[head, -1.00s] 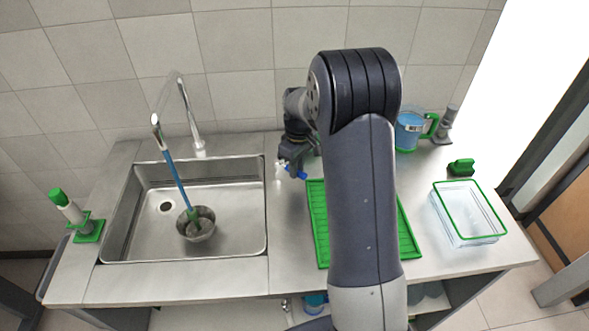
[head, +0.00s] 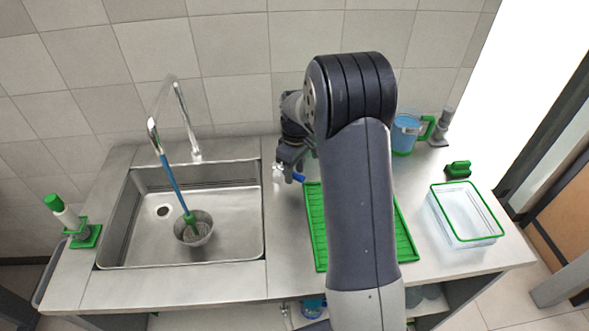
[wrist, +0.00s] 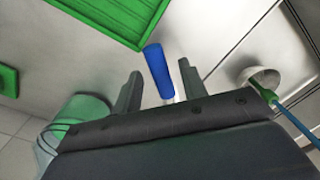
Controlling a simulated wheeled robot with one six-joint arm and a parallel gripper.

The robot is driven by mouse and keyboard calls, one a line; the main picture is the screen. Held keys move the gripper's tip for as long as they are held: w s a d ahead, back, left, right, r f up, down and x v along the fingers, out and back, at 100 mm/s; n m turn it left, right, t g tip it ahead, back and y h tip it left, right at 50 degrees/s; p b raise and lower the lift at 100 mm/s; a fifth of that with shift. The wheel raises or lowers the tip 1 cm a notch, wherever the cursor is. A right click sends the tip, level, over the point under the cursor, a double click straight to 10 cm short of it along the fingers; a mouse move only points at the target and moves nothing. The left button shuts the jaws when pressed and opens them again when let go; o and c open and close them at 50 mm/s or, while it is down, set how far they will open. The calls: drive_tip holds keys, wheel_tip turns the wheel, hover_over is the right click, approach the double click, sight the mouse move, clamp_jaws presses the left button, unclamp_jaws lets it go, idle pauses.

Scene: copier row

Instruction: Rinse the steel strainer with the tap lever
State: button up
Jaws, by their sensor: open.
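The steel strainer (head: 207,237) sits in the sink basin (head: 240,245), below the tap spout (head: 151,124). A blue rod-like shape (head: 172,180) with a green lower end slants from near the spout into the strainer; I cannot tell whether it is a tool or water. The strainer also shows at the right of the wrist view (wrist: 257,73). The blue tap lever (head: 300,179) is right of the sink. My gripper (head: 288,166) is open at the lever. In the wrist view the lever (wrist: 157,66) lies between the open fingers; contact is unclear.
A green ribbed mat (head: 405,245) lies right of the lever, partly behind my arm. A clear green-rimmed box (head: 465,240), a blue-filled jug (head: 403,140) and a green object (head: 458,169) stand farther right. A green-capped bottle (head: 66,214) stands left of the sink.

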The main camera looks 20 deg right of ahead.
wheel_tip(320, 180, up, 11)
drive_tip(key=b, duration=0.1)
drive_tip(key=shift+w+d, duration=0.15)
drive_tip(key=shift+d, duration=0.05)
drive_tip(key=shift+f, duration=0.1)
drive_tip(key=shift+c, duration=0.4)
